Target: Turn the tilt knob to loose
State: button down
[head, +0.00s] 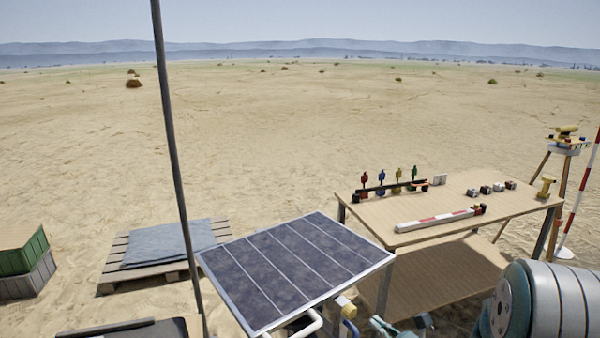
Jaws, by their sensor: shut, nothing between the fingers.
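A tilted solar panel (297,268) with a pale frame stands at the bottom centre. A blue part (350,328) shows below the knob. I cannot read whether the knob is set loose or tight. What seems to be my gripper (410,325), teal and dark, shows at the bottom edge, right of the knob and apart from it. It looks shut and empty; most of it is cut off by the frame.
A wooden table (510,203) at the right carries coloured figures, small blocks and a red-and-white bar (435,219). A pallet (118,262) with a grey-blue sheet and a green crate (22,255) stand at the left. A dark pole (172,130) rises left of the panel.

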aim_at(350, 311)
jog(key=d+x, duration=0.1)
jog(key=x, duration=0.5)
jog(key=shift+w+a, duration=0.15)
jog(key=shift+w, duration=0.45)
jog(key=shift+f, duration=0.1)
jog(key=shift+s+f, duration=0.1)
jog(key=shift+f, duration=0.15)
